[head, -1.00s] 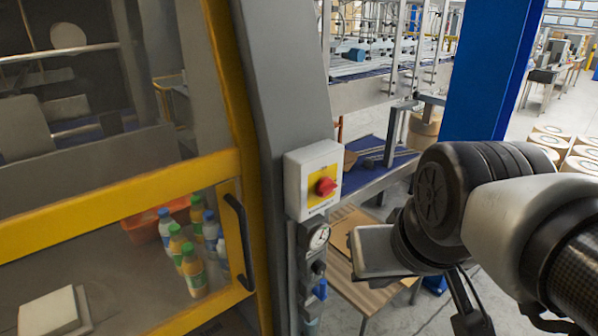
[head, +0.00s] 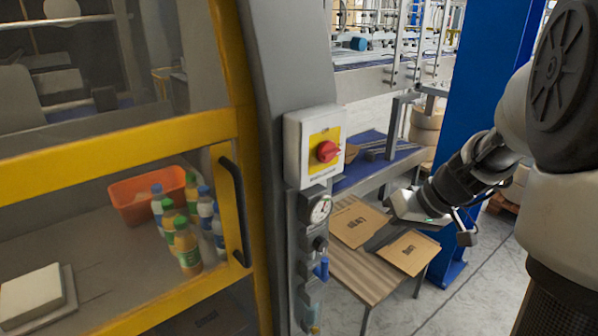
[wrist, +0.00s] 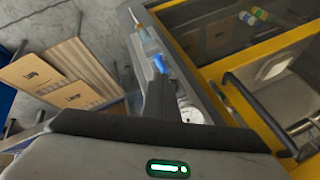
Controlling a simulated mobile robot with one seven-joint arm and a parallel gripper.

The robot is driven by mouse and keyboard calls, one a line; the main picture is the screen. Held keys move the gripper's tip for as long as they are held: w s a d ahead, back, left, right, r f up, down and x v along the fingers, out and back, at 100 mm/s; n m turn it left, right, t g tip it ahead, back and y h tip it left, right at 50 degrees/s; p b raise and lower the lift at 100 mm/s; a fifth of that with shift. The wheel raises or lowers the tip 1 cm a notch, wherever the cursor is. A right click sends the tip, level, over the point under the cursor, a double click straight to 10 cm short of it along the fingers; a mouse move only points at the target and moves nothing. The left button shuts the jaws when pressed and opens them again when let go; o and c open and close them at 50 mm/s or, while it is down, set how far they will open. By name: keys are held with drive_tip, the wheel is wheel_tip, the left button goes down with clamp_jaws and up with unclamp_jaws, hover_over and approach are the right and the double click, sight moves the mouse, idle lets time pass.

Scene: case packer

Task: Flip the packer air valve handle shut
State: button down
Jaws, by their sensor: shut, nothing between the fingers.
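The small blue valve handle (head: 321,268) sits on the air unit below the pressure gauge (head: 320,210), on the grey machine post. It looks roughly upright in the head view. In the wrist view the blue handle (wrist: 160,64) shows just beyond my fingertips. In the wrist view my shut gripper (wrist: 160,84) partly covers the air unit. I cannot tell whether it touches the handle.
A wooden table with flat cartons (head: 408,252) lies behind my gripper. A blue column (head: 480,120) stands right.

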sight(322, 267)
drive_tip(key=shift+t+y, duration=0.3)
drive_tip(key=shift+t, duration=0.2)
drive_tip(key=w+d+f, duration=0.1)
drive_tip(key=f, duration=0.1)
drive_tip(key=w+d+f, duration=0.1)
drive_tip(key=d, duration=0.1)
drive_tip(key=shift+w+d+f+b, duration=0.15)
drive_tip(key=shift+w+f+b, duration=0.15)
drive_tip(key=shift+w+f, duration=0.1)
drive_tip(key=w+a+f, duration=0.3)
drive_tip(key=a+f, duration=0.5)
drive_tip(key=a, duration=0.1)
drive_tip(key=shift+w, duration=0.2)
drive_tip(key=shift+w, duration=0.1)
drive_tip(key=shift+b, duration=0.45)
